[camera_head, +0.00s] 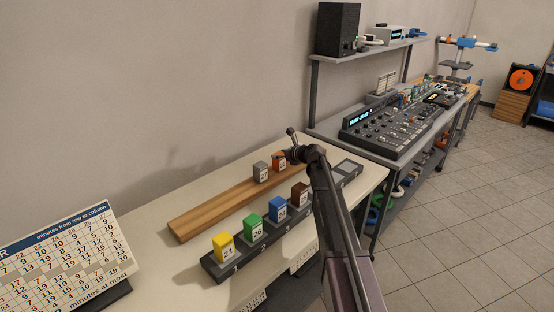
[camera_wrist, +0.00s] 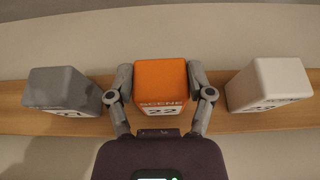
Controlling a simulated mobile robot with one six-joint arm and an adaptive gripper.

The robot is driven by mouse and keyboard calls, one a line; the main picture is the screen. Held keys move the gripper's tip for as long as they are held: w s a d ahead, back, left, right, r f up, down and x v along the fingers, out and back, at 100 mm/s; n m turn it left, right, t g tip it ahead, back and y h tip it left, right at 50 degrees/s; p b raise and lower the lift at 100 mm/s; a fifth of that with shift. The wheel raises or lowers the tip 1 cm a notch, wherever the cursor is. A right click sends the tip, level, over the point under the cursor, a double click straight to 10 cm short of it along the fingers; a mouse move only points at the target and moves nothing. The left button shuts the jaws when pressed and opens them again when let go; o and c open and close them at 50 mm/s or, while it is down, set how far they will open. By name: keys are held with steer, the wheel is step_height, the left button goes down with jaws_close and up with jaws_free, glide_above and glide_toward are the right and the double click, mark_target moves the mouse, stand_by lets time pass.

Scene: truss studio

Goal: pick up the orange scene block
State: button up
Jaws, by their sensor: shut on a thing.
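The orange scene block (camera_head: 279,156) is at the wooden plank (camera_head: 207,212) on the white table, partly hidden by my gripper in the head view. In the wrist view the orange block (camera_wrist: 162,82) sits between both fingers of my gripper (camera_wrist: 160,86), with a finger pressed to each side. Its label reads SCENE with a number below. My gripper (camera_head: 288,153) is shut on it. The block looks level with its neighbours; I cannot tell whether it touches the plank.
A grey block (camera_wrist: 62,90) is left of the orange one and a white block (camera_wrist: 268,84) is right, each with a gap. In front, a dark rack (camera_head: 238,262) holds yellow (camera_head: 223,246), green (camera_head: 252,227), blue (camera_head: 278,208) and brown (camera_head: 299,193) blocks. A calendar-like board (camera_head: 65,255) stands left.

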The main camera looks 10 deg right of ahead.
steer(key=shift+r, duration=0.1)
step_height(320, 180, up, 3)
steer(key=p, duration=0.3)
steer(key=shift+r+p, duration=0.2)
steer(key=shift+p, duration=0.1)
steer(key=s+a, duration=0.1)
steer(key=s, duration=0.7)
steer(key=s+a+r+p, duration=0.1)
steer(key=s+a, duration=0.1)
steer(key=s, duration=0.5)
steer(key=shift+s+a+r, duration=0.15)
steer(key=shift+s+a, duration=0.1)
steer(key=shift+s, duration=0.1)
steer(key=shift+r, duration=0.1)
